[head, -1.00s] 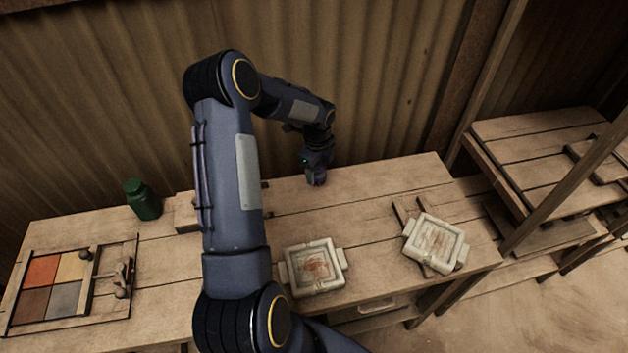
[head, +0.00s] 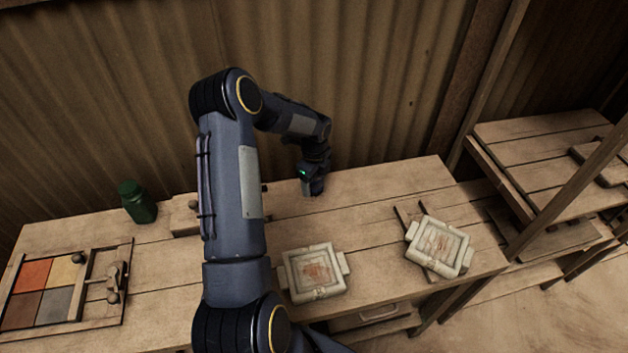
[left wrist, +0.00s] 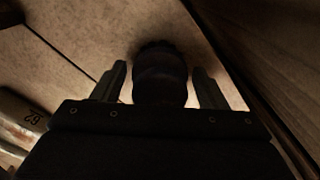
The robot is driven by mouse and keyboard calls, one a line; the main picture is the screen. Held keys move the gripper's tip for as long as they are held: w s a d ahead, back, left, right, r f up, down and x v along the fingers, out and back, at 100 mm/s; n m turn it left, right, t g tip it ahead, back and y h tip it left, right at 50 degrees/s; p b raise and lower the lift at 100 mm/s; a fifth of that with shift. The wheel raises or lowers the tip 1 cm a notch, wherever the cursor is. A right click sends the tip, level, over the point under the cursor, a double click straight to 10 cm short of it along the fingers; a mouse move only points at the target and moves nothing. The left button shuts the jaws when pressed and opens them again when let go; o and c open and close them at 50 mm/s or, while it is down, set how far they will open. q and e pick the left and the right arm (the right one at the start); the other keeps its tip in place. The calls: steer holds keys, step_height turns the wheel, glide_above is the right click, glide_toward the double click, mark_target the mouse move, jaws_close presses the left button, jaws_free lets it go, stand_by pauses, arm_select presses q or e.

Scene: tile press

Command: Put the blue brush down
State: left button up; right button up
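My left gripper (head: 311,192) points down at the back middle of the wooden table (head: 375,190), by the corrugated wall. In the left wrist view, its two fingers (left wrist: 160,85) stand apart, one on each side of a dark, rounded, faintly bluish thing, which looks like the blue brush (left wrist: 160,72). A narrow strip of lighter surface shows between each finger and the brush, so the gripper looks open around it. In the head view the brush is hidden by the gripper. Whether its lower end touches the table cannot be seen. My right gripper is not in view.
Two pale square moulds (head: 289,280) (head: 465,248) lie along the front, the right one on wooden strips. A green bottle (head: 138,203) and a tray of coloured squares (head: 72,318) are at the left. A pale object marked with digits (left wrist: 18,122) lies beside the gripper.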

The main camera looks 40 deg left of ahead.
arm_select(q)
steer(key=shift+o, duration=0.4)
steer(key=shift+r, duration=0.15)
steer(key=shift+r, duration=0.2)
step_height(320, 180, up, 11)
steer(key=shift+r+b, duration=0.2)
steer(key=shift+b, duration=0.4)
steer(key=s+d+r+n+t, duration=0.2)
steer(key=s+d+r+n, duration=0.6)
steer(key=s+d+r, duration=0.3)
steer(key=s+d+n+t+h, duration=0.3)
steer(key=s+d+n, duration=0.7)
steer(key=s, duration=0.5)
steer(key=shift+s+d+f+n+t+h, duration=0.2)
steer(key=shift+n+t+h, duration=0.1)
steer(key=shift+h, duration=0.1)
steer(key=shift+a, duration=0.1)
